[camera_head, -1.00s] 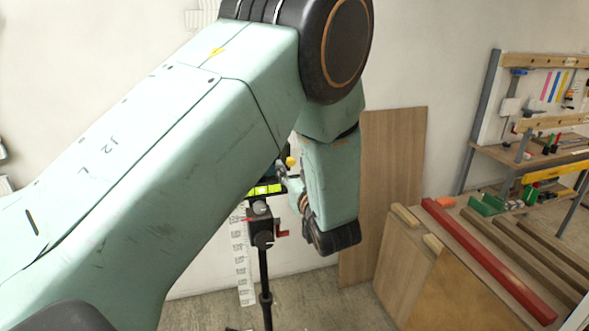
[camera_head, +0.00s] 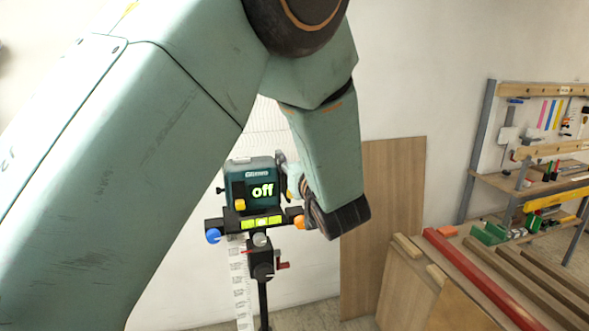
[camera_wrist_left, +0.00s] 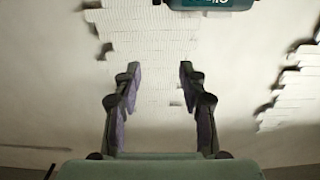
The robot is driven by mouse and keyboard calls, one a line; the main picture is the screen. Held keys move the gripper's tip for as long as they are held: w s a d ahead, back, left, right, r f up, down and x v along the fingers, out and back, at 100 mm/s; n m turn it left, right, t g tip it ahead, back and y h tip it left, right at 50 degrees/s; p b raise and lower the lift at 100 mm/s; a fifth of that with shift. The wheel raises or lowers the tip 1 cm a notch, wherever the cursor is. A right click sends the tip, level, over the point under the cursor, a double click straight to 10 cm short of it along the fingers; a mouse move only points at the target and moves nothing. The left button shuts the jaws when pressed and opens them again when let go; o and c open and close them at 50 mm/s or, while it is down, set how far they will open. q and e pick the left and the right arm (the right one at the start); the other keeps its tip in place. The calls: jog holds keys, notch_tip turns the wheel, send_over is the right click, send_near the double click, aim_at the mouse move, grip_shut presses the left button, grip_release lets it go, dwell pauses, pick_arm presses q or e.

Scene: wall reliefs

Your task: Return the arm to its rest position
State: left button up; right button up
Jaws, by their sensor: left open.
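My left arm crosses the head view from the lower left, bends at the top and hangs down near the middle. In the left wrist view, my left gripper (camera_wrist_left: 160,72) is open, its two dark fingers apart with nothing between them. In the head view only a small part of this gripper (camera_head: 284,172) shows beside the wrist; the rest is hidden. A teal box with a green "off" display (camera_head: 250,187) sits on a black tripod (camera_head: 262,262), left of my wrist. The box's lower edge also shows at the top of the left wrist view (camera_wrist_left: 212,4). My right gripper is not in view.
A white wall with a patterned relief (camera_wrist_left: 150,40) is in front of the left gripper. A brown board (camera_head: 385,190) leans on the wall. At right stand a bench with a red bar (camera_head: 480,270) and a tool rack (camera_head: 490,150).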

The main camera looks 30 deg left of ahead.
pick_arm(q)
jog(key=shift+w, duration=0.1)
dwell(0.4)
jog(key=s+d+f+m+g+h+b, duration=0.1)
jog(key=s+d+f+m+h+b, duration=0.15)
jog(key=f, duration=0.75)
jog(key=s+d+f+m+h+b, duration=0.2)
jog(key=s+d+f+h, duration=0.15)
jog(key=f, duration=0.75)
jog(key=s+d+f+m+g+h+b, duration=0.1)
jog(key=s+d+f+m+h+b, duration=0.2)
jog(key=f, duration=0.7)
jog(key=s+d+f+g+h+b, duration=0.1)
jog(key=s+f+g+b, duration=0.2)
jog(key=s+f, duration=0.7)
jog(key=s+d+f+m+g+h+b, duration=0.1)
jog(key=s+f+g+h+b, duration=0.1)
jog(key=s+f, duration=0.7)
jog(key=s+d+f+m+g+h+b, duration=0.1)
jog(key=s+f+g+b, duration=0.3)
jog(key=s+f, duration=0.6)
jog(key=shift+s+d+f+g+h+b, duration=0.4)
jog(key=shift+s+b, duration=0.25)
jog(key=shift+s, duration=0.25)
